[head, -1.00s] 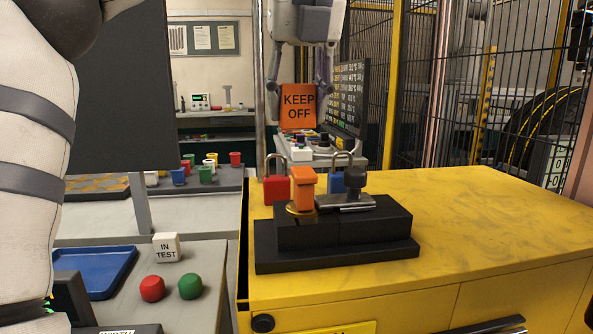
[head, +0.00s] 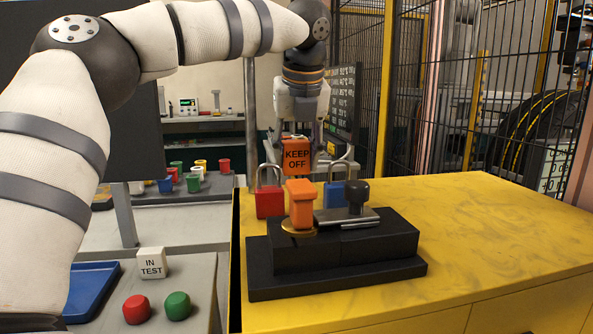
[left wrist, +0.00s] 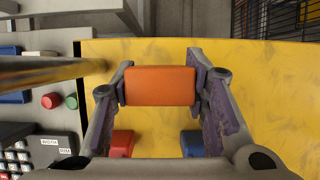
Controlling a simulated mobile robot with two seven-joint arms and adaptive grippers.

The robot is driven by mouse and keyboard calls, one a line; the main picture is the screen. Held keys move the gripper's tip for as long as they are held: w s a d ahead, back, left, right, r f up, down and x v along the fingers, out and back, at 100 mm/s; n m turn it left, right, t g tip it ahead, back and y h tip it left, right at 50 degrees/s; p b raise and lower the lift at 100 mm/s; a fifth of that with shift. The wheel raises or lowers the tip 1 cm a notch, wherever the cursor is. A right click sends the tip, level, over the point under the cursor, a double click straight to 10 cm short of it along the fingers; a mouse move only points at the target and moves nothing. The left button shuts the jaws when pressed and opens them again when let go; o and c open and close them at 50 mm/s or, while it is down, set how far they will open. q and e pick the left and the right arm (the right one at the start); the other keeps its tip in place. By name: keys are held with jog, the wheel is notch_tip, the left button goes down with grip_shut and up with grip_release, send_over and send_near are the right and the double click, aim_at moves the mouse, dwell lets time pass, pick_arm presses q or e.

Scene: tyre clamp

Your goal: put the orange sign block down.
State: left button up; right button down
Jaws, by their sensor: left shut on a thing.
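The orange sign block (head: 297,155), lettered KEEP OFF, is upright in my left gripper (head: 297,142), beyond the padlocks and black clamp base in the head view. In the left wrist view the orange block (left wrist: 160,86) lies between the two fingers of my left gripper (left wrist: 161,88), which press on its sides. Yellow cabinet top (left wrist: 245,110) shows around and beyond it. I cannot tell whether the block's underside touches that top; its lower edge is close behind the orange post. My right gripper is not in view.
A black clamp base (head: 340,255) carries an orange post (head: 300,205) and a dark knob (head: 357,195). A red padlock (head: 269,203) and a blue padlock (head: 335,195) stand behind it. The cabinet's right side (head: 490,225) is clear. A wire fence stands behind.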

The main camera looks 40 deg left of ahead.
aim_at(296, 171)
pick_arm(q)
notch_tip(296, 171, down, 3)
jog(key=shift+w+a+f, duration=0.1)
jog(key=shift+f, duration=0.1)
jog(key=shift+f, duration=0.1)
jog(key=o, duration=1.2)
jog(key=shift+o, duration=0.2)
jog(key=v, duration=1.2)
